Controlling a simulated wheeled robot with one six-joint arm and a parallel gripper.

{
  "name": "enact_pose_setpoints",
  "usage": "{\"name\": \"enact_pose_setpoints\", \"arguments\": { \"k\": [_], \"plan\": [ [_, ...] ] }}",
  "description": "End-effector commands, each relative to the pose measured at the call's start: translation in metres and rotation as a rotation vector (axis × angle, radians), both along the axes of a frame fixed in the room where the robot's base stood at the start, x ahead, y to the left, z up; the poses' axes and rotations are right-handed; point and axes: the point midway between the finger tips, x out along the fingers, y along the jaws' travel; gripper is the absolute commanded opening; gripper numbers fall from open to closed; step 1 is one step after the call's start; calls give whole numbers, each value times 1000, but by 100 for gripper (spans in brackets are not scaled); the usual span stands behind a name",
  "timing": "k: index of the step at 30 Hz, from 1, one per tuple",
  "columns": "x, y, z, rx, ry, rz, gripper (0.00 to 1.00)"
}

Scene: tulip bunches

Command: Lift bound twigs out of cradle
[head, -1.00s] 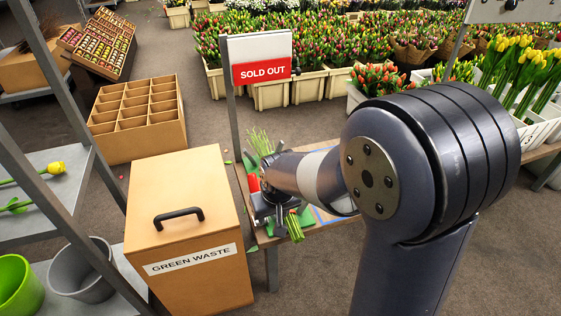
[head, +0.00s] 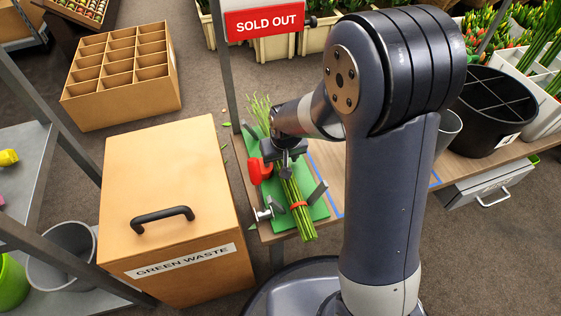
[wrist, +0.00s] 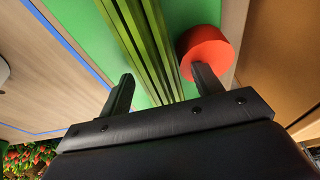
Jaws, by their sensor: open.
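The bound twigs (head: 290,190), a bundle of long green stems with a red band (head: 299,205) near the lower end, lie along the green cradle base (head: 318,211) between grey upright posts (head: 317,192). My gripper (head: 284,153) is over the upper part of the bundle, pointing down. In the wrist view my gripper (wrist: 163,88) is open, with one finger to each side of the stems (wrist: 150,45). Neither finger clearly presses on them. A red round part (wrist: 205,52) sits beside the right finger. My arm hides part of the cradle.
The cradle is on a wooden bench (head: 330,160) with blue line markings. A green waste bin (head: 170,200) stands close on the left. A post with a sold out sign (head: 264,20) rises behind. A black divided bucket (head: 492,110) stands to the right.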

Motion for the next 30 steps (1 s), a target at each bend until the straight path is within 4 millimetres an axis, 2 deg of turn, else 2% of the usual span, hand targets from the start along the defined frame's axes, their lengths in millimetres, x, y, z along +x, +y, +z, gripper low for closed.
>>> {"name": "enact_pose_setpoints", "arguments": {
  "k": [7,27,30],
  "plan": [
    [1,0,-2,1,-2,0,61],
    [1,0,-2,0,-1,0,6],
    [1,0,-2,1,-2,0,6]
  ]
}}
